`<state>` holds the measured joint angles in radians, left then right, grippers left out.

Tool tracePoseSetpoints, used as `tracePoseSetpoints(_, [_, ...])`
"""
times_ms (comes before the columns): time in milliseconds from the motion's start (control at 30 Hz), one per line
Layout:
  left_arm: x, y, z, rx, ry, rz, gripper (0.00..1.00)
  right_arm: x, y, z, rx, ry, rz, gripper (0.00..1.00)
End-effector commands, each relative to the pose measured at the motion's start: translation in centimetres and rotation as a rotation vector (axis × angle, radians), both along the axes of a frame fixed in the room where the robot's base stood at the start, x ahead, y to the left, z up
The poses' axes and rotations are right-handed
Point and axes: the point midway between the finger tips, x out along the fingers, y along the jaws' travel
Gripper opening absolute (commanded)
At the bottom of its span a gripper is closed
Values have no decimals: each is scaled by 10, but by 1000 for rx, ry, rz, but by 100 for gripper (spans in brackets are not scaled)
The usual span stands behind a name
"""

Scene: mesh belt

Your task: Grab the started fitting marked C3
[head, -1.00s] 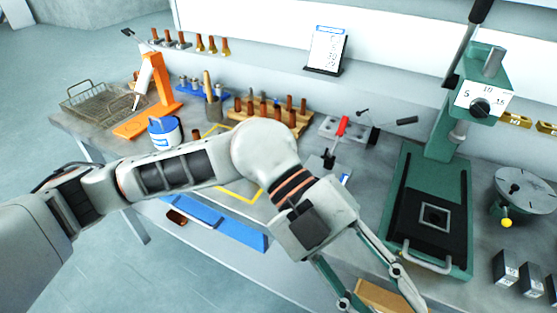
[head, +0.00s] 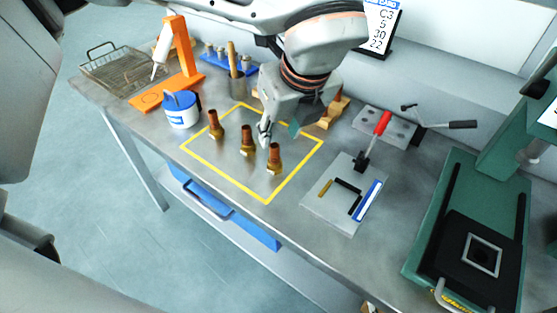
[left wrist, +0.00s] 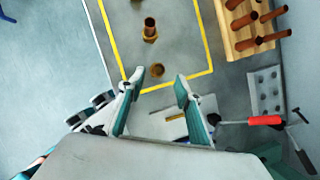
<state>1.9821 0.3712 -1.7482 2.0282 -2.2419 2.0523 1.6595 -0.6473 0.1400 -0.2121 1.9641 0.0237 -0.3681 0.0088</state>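Three fittings with brown tubes in brass-coloured nuts stand upright in the yellow-outlined square: a left one (head: 215,125), a middle one (head: 247,140) and a right one (head: 273,158). I cannot read any mark on them. My left gripper (head: 279,132) is open and empty, just behind the middle and right fittings. Another fitting (left wrist: 150,31) stands farther up that picture. My right gripper is not in view.
A wooden rack (left wrist: 248,25) of brown tubes is beside the square. A plate with a red-handled clamp (head: 380,125), a grey plate fixture (head: 335,207) and a green press (head: 435,235) stand to the right. A blue-white jar (head: 181,112) stands left.

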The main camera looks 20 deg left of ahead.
Motion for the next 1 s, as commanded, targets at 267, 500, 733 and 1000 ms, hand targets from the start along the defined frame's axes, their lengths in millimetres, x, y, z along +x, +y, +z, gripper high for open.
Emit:
tracePoseSetpoints(267, [6,6,-23,-2,5,-1,34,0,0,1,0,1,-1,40])
tracePoseSetpoints(500, [15,16,-53,-2,6,-3,34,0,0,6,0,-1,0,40])
tracePoseSetpoints(733, [19,18,-63,-3,3,-4,34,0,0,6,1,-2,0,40])
tracePoseSetpoints(1000, [19,18,-63,-4,3,-4,0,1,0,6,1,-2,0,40])
